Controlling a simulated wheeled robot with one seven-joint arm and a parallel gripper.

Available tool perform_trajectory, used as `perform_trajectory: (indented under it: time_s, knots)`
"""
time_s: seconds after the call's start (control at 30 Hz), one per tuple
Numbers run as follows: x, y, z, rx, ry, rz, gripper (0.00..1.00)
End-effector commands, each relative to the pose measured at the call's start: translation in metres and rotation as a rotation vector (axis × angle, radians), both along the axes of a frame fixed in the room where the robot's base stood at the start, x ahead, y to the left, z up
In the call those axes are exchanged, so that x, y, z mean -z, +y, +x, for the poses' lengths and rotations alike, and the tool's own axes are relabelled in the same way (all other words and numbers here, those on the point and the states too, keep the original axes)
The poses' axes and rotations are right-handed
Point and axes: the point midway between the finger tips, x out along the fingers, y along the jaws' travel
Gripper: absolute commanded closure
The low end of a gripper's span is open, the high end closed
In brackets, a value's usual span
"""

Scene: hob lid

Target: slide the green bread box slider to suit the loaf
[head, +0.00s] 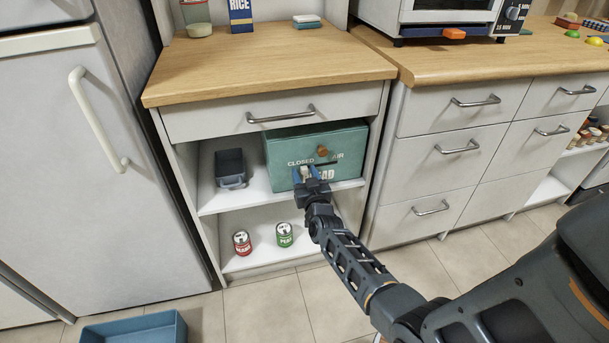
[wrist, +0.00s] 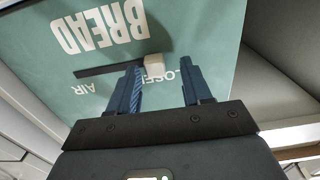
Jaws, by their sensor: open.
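The green bread box (head: 345,142) stands on the upper shelf of the open cabinet, its front marked CLOSED, AIR and BREAD. In the wrist view the box front (wrist: 200,25) appears upside down. A small pale slider tab (wrist: 154,65) sits at the CLOSED end of a dark slot (wrist: 100,70). My gripper (head: 306,174) is in front of the box's lower left. Its open blue fingers (wrist: 162,72) show on either side of the tab, which appears nearer the picture-left finger. I cannot tell whether they touch it. No loaf is visible.
A round brown knob (head: 322,151) is on the box front above the slot. A dark blue container (head: 230,168) stands left on the same shelf. A red can (head: 242,242) and green can (head: 284,235) stand below. A drawer (head: 275,115) is above the box.

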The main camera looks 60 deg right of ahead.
Motion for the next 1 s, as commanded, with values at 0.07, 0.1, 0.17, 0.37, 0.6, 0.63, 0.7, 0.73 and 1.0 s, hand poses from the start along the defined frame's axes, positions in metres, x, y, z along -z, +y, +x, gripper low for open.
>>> perform_trajectory:
  time_s: [0.07, 0.1, 0.17, 0.37, 0.6, 0.63, 0.7, 0.73, 1.0]
  knots:
    - [0.000, 0.006, -0.005, 0.000, 0.001, 0.002, 0.51]
    - [0.000, 0.010, -0.008, 0.000, 0.001, 0.002, 0.51]
    - [0.000, 0.017, -0.013, -0.001, 0.001, 0.002, 0.51]
    - [0.000, 0.042, -0.035, -0.001, 0.001, 0.002, 0.51]
    - [0.000, 0.058, -0.048, -0.002, 0.000, 0.000, 0.51]
    - [0.000, 0.058, -0.048, -0.002, 0.000, 0.000, 0.51]
    - [0.000, 0.059, -0.049, -0.002, 0.001, -0.001, 0.51]
    - [0.000, 0.059, -0.049, -0.002, 0.001, -0.001, 0.51]
    - [0.000, 0.059, -0.049, -0.002, 0.000, 0.000, 0.51]
